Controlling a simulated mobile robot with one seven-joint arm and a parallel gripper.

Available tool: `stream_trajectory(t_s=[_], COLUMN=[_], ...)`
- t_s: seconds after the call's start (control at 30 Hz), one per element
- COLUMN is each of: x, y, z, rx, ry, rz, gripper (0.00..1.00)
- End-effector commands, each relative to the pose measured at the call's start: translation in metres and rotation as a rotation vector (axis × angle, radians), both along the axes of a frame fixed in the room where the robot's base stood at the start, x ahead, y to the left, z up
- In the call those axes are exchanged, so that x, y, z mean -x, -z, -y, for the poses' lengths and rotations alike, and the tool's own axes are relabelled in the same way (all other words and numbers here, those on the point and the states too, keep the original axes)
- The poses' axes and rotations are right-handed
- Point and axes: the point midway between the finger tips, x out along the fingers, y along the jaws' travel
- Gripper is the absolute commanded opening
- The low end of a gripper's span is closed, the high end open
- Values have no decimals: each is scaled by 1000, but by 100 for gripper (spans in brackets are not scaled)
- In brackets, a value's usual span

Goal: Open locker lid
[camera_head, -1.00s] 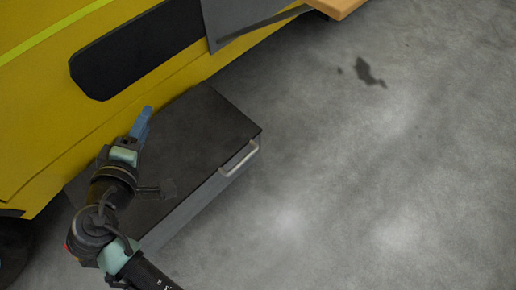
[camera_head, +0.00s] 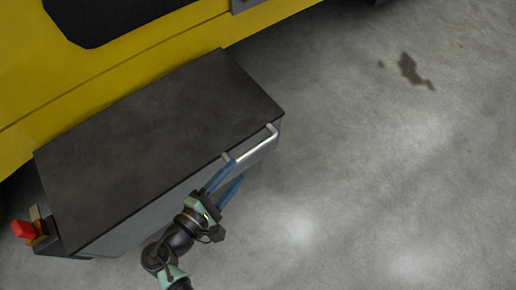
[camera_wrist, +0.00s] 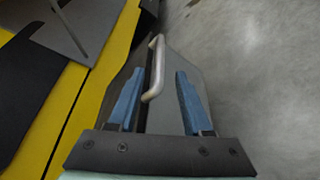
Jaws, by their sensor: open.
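The locker is a grey box with a dark flat lid (camera_head: 150,140), which lies shut in the head view. A pale bar handle (camera_head: 257,143) sits along its front edge, near the right corner. My gripper (camera_head: 229,176) is open at the near end of the handle, with blue fingers. In the wrist view the handle (camera_wrist: 155,68) runs ahead between the two fingers of my gripper (camera_wrist: 157,95), nearer the left one. I cannot tell whether a finger touches it. The locker's grey front (camera_wrist: 185,62) shows beyond.
A yellow vehicle side (camera_head: 110,90) with a dark panel stands directly behind the locker. A red and yellow object (camera_head: 27,230) is at the locker's left end. The grey concrete floor (camera_head: 370,170) to the right is clear, with a dark stain on it.

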Motion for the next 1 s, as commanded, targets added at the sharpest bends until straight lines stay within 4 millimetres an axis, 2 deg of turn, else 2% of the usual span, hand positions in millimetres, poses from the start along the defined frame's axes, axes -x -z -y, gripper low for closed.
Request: stream_trajectory(t_s=[0.03, 0.3, 0.5, 0.9, 0.93, 1.0], x=[-9, -54, -75, -82, -82, -82], y=[7, 19, 23, 22, 22, 22], z=[6, 38, 52, 57, 57, 57], rx=[-3, -4, -4, -3, -3, -3], ry=[4, 4, 2, 0, 0, 0], rz=[3, 2, 1, 1, 1, 1], gripper=[50, 50, 50, 50, 48, 35])
